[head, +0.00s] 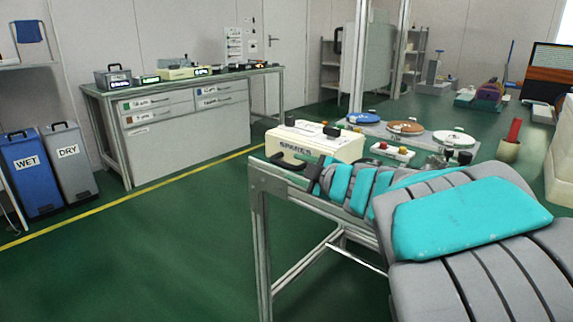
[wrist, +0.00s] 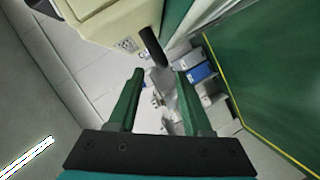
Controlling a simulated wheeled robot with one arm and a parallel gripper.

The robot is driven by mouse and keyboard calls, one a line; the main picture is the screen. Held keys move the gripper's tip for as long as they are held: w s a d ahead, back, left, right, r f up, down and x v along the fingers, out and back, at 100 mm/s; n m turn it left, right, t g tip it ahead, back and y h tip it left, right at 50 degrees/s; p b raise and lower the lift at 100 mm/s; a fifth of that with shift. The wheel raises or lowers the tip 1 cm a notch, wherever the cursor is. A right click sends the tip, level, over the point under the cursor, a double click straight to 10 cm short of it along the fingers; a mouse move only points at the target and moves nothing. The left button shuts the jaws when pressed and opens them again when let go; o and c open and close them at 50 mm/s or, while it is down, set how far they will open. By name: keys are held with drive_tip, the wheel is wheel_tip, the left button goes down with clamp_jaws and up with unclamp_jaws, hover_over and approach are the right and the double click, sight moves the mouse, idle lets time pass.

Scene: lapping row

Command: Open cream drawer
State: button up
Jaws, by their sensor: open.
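The cream drawer unit (head: 315,142), with dark lettering on its front, sits at the near left corner of a workbench in the head view. The drawer looks shut.
My teal and grey arm lies over the bench's right side. The green floor left of the bench is clear up to a grey cabinet (head: 190,130) and bins (head: 70,160).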

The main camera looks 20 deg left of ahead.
sight(290, 167)
drive_tip(key=x, duration=0.6)
drive_tip(key=shift+f, duration=0.2)
clamp_jaws()
idle(1.2)
